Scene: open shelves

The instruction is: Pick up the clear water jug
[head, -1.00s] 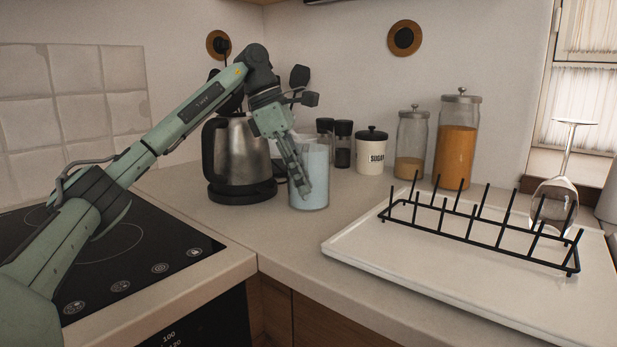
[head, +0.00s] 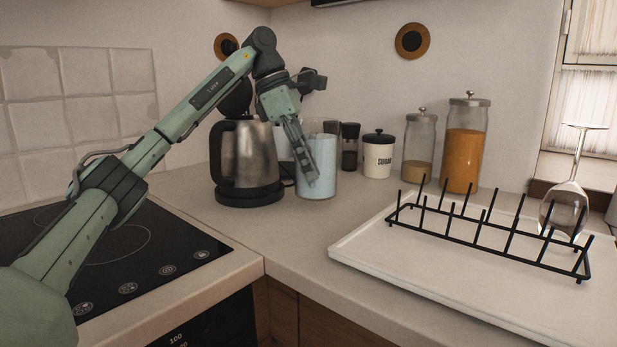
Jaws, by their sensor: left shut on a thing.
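The clear water jug (head: 322,175) stands upright on the counter, right of the kettle. It is a clear cylinder with pale blue water inside. My left gripper (head: 309,176) comes down from above at the jug's left side and is shut on it, with a finger showing in front of the wall. The far finger is hidden. The jug's base seems to rest on the counter; I cannot tell whether it is lifted slightly. My right gripper does not show.
A steel kettle (head: 245,160) stands close on the left. Behind and right are dark-lidded jars (head: 349,147), a sugar pot (head: 377,156) and glass canisters (head: 463,150). A white tray (head: 375,262) with a black rack (head: 483,232) and an upturned wine glass (head: 565,205) fills the right. The front counter is clear.

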